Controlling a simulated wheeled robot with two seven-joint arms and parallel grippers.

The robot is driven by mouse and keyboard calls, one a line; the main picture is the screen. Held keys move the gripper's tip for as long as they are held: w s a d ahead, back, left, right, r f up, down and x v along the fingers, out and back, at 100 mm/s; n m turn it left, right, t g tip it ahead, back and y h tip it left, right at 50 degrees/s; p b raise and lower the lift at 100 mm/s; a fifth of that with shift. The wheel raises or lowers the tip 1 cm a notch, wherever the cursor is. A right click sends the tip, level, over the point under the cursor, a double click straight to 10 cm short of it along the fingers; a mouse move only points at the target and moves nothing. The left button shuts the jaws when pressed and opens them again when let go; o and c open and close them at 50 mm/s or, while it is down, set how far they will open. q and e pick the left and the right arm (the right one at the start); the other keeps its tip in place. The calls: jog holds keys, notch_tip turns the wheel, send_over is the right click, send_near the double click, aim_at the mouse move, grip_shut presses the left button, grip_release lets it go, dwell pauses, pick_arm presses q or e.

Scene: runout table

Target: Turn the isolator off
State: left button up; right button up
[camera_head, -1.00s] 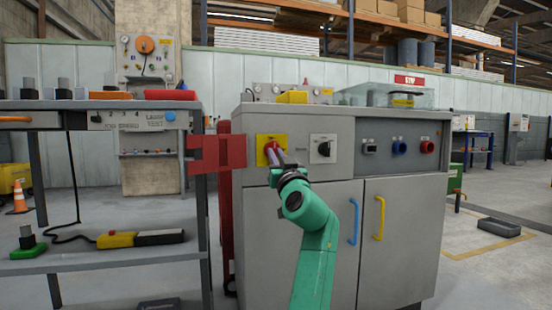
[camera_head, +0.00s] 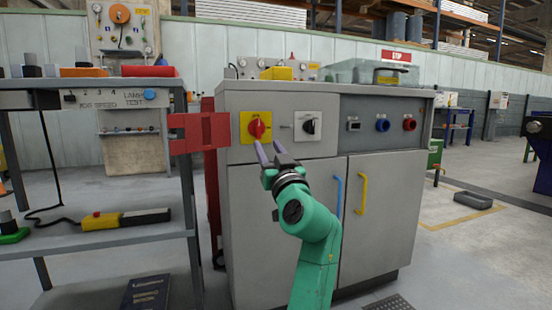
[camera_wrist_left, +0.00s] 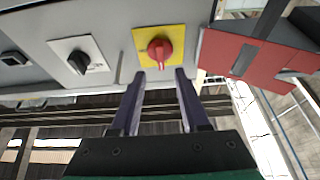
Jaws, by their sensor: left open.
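The isolator is a red rotary handle (camera_head: 257,128) on a yellow plate (camera_head: 246,138), on the upper left front of a grey cabinet. In the left wrist view the red handle (camera_wrist_left: 159,49) sits on its yellow plate (camera_wrist_left: 141,36), its grip lying along the picture's vertical. My left gripper (camera_head: 270,147) is open and empty, just below and in front of the handle. In the left wrist view the two fingertips (camera_wrist_left: 160,75) point at the handle with a gap between them; no contact shows. My right gripper is not in view.
A black rotary switch (camera_head: 309,126) on a white plate is right of the isolator. A red hinged panel (camera_head: 205,131) juts out at its left. Blue (camera_head: 337,194) and yellow (camera_head: 362,193) door handles are below. A grey shelf bench (camera_head: 100,95) stands at left.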

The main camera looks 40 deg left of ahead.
pick_arm(q)
jog(key=v, duration=0.7)
jog(key=shift+p, duration=0.3)
